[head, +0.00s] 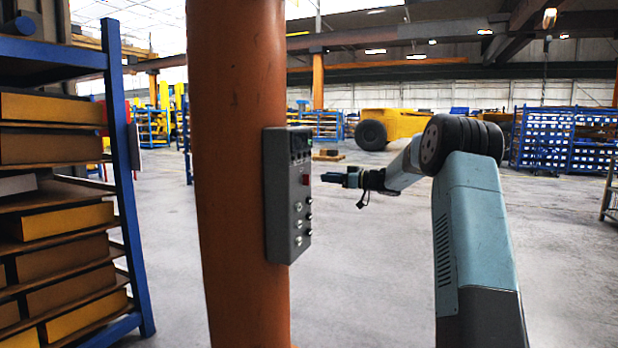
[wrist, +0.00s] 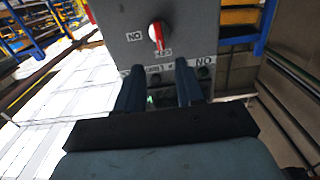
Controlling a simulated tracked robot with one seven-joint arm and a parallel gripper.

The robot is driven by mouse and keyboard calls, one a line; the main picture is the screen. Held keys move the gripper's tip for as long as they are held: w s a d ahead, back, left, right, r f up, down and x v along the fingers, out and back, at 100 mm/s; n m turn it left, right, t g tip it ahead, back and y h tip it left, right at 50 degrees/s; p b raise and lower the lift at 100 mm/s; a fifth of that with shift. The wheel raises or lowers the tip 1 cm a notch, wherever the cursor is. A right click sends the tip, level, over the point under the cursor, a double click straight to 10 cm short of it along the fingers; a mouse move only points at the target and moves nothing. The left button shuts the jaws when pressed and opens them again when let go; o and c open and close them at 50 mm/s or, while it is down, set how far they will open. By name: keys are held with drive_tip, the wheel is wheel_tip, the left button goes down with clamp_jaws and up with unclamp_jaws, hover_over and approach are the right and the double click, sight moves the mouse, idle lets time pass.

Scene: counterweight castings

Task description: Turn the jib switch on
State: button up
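A grey control box (head: 288,195) is fixed to the side of an orange column. In the head view its face shows a red part (head: 305,180) and several small round controls. In the wrist view the box (wrist: 115,30) shows a switch with a red handle (wrist: 158,37) on a white disc, its handle close to vertical in the picture. Labels sit beside and below it. Lower is a label strip with dark controls (wrist: 203,72); I cannot read which is the jib switch. My gripper (wrist: 158,72) is open, its dark fingers apart and nothing visibly held. In the head view my gripper (head: 328,180) is right of the box, apparently just off its face.
The orange column (head: 240,110) stands close in front. A blue rack (head: 118,130) of boxes is near on the left. Open concrete floor (head: 385,270) lies right of the column. A yellow vehicle (head: 395,124) and blue shelving (head: 565,140) stand far back.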

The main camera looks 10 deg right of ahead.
sight(306, 180)
drive_tip(key=x, duration=0.8)
drive_tip(key=shift+r, duration=0.1)
drive_tip(key=c, duration=0.7)
drive_tip(key=shift+d+m, duration=0.1)
drive_tip(key=shift+m, duration=0.3)
drive_tip(key=m, duration=0.5)
drive_tip(key=w+f+m, duration=0.1)
drive_tip(key=m, duration=0.5)
drive_tip(key=d+f+m, duration=0.1)
drive_tip(key=m, duration=0.5)
drive_tip(key=shift+w+f, duration=0.1)
drive_tip(key=shift+w, duration=0.15)
drive_tip(key=shift+f, duration=0.1)
